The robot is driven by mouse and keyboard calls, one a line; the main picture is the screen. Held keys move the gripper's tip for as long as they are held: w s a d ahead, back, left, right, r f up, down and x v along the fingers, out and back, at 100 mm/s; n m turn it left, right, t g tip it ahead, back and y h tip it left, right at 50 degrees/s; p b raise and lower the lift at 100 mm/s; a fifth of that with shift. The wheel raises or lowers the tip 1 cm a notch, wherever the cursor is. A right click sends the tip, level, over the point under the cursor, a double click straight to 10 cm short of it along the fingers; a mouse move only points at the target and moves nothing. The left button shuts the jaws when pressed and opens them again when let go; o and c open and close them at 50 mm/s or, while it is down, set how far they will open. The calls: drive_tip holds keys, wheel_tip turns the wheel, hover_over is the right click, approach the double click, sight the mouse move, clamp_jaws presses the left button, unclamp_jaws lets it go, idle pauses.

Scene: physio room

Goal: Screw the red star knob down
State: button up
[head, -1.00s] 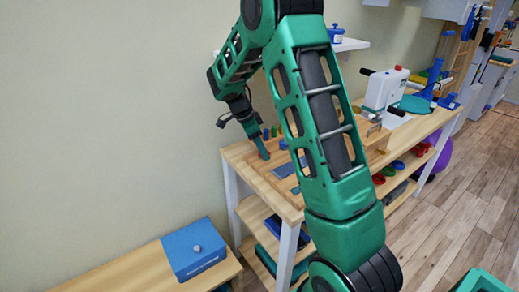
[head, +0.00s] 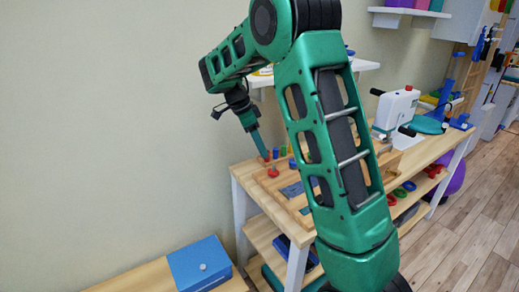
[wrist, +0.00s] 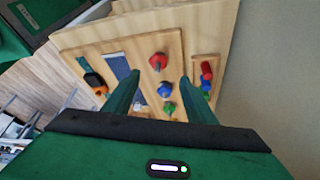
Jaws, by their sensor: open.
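The red star knob (wrist: 158,61) stands on the wooden board (wrist: 115,45) in the wrist view, above a blue knob (wrist: 165,90) and a green knob (wrist: 169,107) in one row. My gripper (wrist: 160,78) is open and empty, its two fingers apart on either side of this row; it touches no knob that I can make out. In the head view the red star knob (head: 272,172) shows on the bench top, just below the tip of my gripper (head: 264,155). How far the knob is screwed down cannot be told.
Red, blue and green pegs (wrist: 206,76) stand in a narrow strip beside the board, close to the wall. A blue box (head: 200,264) sits on a lower bench at the front left. A white machine (head: 397,106) stands farther along the workbench.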

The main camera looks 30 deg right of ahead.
idle(0.4)
drive_tip(key=s+a+r+n+t+y, duration=0.1)
drive_tip(key=s+a+n+t+y, duration=0.15)
drive_tip(key=s+a+n, duration=0.6)
drive_tip(key=s+a+r+n+t+y, duration=0.2)
drive_tip(key=s+a+n+t, duration=0.1)
drive_tip(key=s+n, duration=0.95)
drive_tip(key=s+d+f+m+g, duration=0.1)
drive_tip(key=s+d+m+g, duration=0.1)
drive_tip(key=s+d, duration=0.3)
drive_tip(key=s+d+f+m+g, duration=0.1)
drive_tip(key=s+d+m, duration=0.3)
drive_tip(key=s, duration=0.8)
drive_tip(key=shift+s+d+f+g, duration=0.2)
drive_tip(key=shift+s+d+g, duration=0.05)
drive_tip(key=shift+d+g, duration=0.55)
